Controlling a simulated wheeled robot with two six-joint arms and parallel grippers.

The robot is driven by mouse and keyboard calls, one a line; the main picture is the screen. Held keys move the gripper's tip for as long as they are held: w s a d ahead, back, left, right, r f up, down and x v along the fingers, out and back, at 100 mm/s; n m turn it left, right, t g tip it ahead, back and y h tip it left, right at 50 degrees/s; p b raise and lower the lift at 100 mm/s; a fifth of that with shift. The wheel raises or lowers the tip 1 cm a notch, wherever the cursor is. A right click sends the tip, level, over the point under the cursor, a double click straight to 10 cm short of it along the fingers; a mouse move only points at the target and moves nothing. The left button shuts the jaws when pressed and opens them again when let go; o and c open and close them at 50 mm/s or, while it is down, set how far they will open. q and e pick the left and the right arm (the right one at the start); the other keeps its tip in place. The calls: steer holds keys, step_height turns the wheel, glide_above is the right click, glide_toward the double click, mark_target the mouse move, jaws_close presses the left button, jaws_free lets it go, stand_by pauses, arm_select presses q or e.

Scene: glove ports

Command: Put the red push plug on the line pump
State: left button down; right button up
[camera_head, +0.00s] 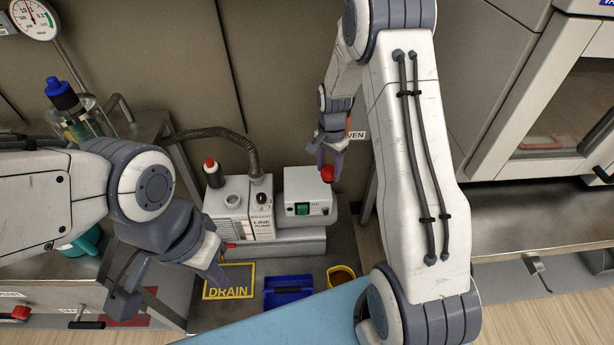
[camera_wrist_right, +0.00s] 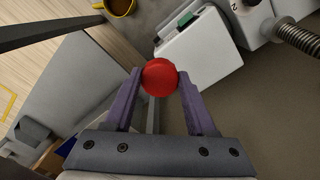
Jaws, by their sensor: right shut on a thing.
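The red push plug (camera_wrist_right: 160,77) is between the fingertips of my right gripper (camera_wrist_right: 161,85), which is shut on it. In the head view the plug (camera_head: 327,173) shows at the tip of my right gripper (camera_head: 329,164), by the upper right of the white box with the green switch (camera_head: 304,201). The line pump (camera_head: 240,205) is a white unit labelled "LINE PUMP" with a dark hose, left of that box. A black part with a red top (camera_head: 212,172) stands at the pump's upper left. My left gripper (camera_head: 218,277) is above the DRAIN mat; its opening is unclear.
A yellow mug (camera_head: 341,275) and a blue tray (camera_head: 288,291) are in front of the pump. The yellow DRAIN frame (camera_head: 229,281) lies beside them. A bench with a blue-capped bottle (camera_head: 62,94) is at left. An oven cabinet (camera_head: 560,110) is at right.

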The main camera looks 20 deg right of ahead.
steer(key=w+a+f, duration=0.1)
steer(key=w+f, duration=0.1)
steer(key=w, duration=0.1)
steer(key=w+a+f, duration=0.1)
steer(key=w+f, duration=0.1)
steer(key=w, duration=0.1)
steer(key=w+a+f, duration=0.1)
steer(key=w+f, duration=0.1)
steer(key=w, duration=0.1)
steer(key=shift+w, duration=0.15)
steer(key=shift+f+b, duration=0.35)
steer(key=shift+f, duration=1.75)
steer(key=o, duration=1.3)
steer(key=shift+o, duration=0.2)
